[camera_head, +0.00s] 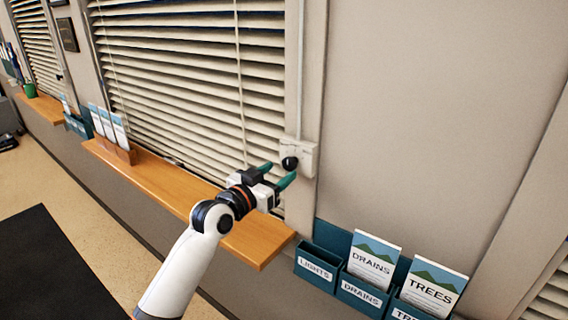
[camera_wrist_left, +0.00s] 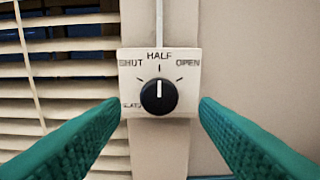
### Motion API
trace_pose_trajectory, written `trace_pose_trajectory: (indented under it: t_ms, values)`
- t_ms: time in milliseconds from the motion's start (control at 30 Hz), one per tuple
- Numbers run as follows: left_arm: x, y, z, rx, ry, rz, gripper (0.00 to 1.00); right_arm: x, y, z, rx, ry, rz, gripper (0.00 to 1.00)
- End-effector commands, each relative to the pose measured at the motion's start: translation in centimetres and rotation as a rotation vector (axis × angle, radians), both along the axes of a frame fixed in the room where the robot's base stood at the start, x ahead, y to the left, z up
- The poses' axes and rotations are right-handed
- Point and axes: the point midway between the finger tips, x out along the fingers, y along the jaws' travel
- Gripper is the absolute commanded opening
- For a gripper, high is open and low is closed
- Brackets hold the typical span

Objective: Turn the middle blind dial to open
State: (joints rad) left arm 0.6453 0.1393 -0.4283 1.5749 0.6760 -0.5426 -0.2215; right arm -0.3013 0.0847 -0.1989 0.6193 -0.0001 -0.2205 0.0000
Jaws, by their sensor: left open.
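The middle blind dial is a black knob (camera_head: 290,163) on a cream plate (camera_head: 309,158) fixed to the right frame of the slatted blind (camera_head: 190,80). In the left wrist view the knob (camera_wrist_left: 159,97) has a white pointer line that points straight up at HALF. The plate (camera_wrist_left: 185,55) reads SHUT at left, HALF at top and OPEN at right. My left gripper (camera_head: 278,173) is open in front of the dial. Its green fingers (camera_wrist_left: 160,120) stand on either side of the knob, apart from it. My right gripper is not in view.
A wooden sill (camera_head: 255,240) runs below the blind, with a leaflet holder (camera_head: 115,148) on it. Teal leaflet boxes (camera_head: 362,293) marked LIGHTS, DRAINS and TREES hang on the wall at lower right. Another blind (camera_head: 38,50) is at far left. The wall right of the dial is bare.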

Motion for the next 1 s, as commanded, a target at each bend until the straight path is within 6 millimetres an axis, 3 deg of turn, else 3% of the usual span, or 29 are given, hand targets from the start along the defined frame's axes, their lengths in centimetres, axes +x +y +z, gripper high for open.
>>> trace_pose_trajectory:
  t_ms: [233,633,667,900,1000]
  values:
    - [2.2,-1.6,0.1,-0.001,0.001,0.000,0.56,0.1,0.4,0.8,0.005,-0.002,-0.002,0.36]
    - [2.7,-1.9,-0.1,0.001,0.000,0.001,0.56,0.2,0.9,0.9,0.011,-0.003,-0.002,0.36]
    - [2.7,-1.9,-0.1,0.001,0.000,0.001,0.54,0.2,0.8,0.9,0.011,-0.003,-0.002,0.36]
    - [2.7,-1.9,-0.1,0.001,0.001,0.001,0.15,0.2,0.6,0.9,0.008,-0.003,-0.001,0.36]
    - [2.7,-1.9,-0.1,0.001,0.000,0.001,0.11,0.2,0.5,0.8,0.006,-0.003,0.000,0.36]
